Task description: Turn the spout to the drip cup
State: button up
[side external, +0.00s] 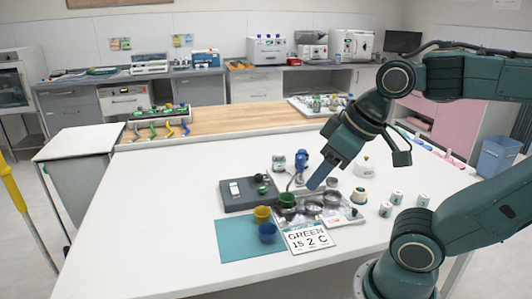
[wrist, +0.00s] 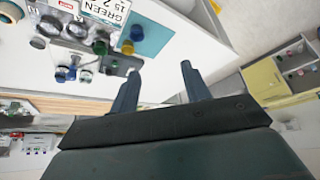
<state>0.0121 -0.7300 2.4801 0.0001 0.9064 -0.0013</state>
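A blue-topped dispenser (side external: 301,160) stands on the work table, with a thin curved grey spout (side external: 291,183) reaching down on its left, near the green cup (side external: 287,200). I cannot tell whether the spout's tip is over that cup. A yellow cup (side external: 262,213) and a blue cup (side external: 267,232) stand in front of it. A card (side external: 308,238) reads "GREEN 15 2 C".
Metal bowls (side external: 312,207) sit on a pale tray beside the dispenser. A dark tray (side external: 236,194) lies left, a teal mat (side external: 232,246) in front. White jars (side external: 386,209) stand at right. The table's left side (side external: 150,215) is clear.

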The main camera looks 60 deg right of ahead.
jog(key=shift+o, duration=0.2)
jog(key=w+d+r+m+g, duration=0.1)
jog(key=w+d+r, duration=0.3)
jog(key=w, duration=0.5)
jog(key=shift+d+m+g+h, duration=0.4)
jog(key=shift+d+m, duration=0.2)
jog(key=shift+d, duration=0.6)
jog(key=m+g, duration=0.4)
jog(key=m, duration=0.2)
send_over(301, 157)
notch_tip(301, 157, down, 8)
jog(key=shift+d+f+y, duration=0.15)
jog(key=shift+y, duration=0.25)
jog(key=shift+f, duration=0.15)
notch_tip(301, 157, down, 14)
jog(key=shift+r, duration=0.25)
grip_shut()
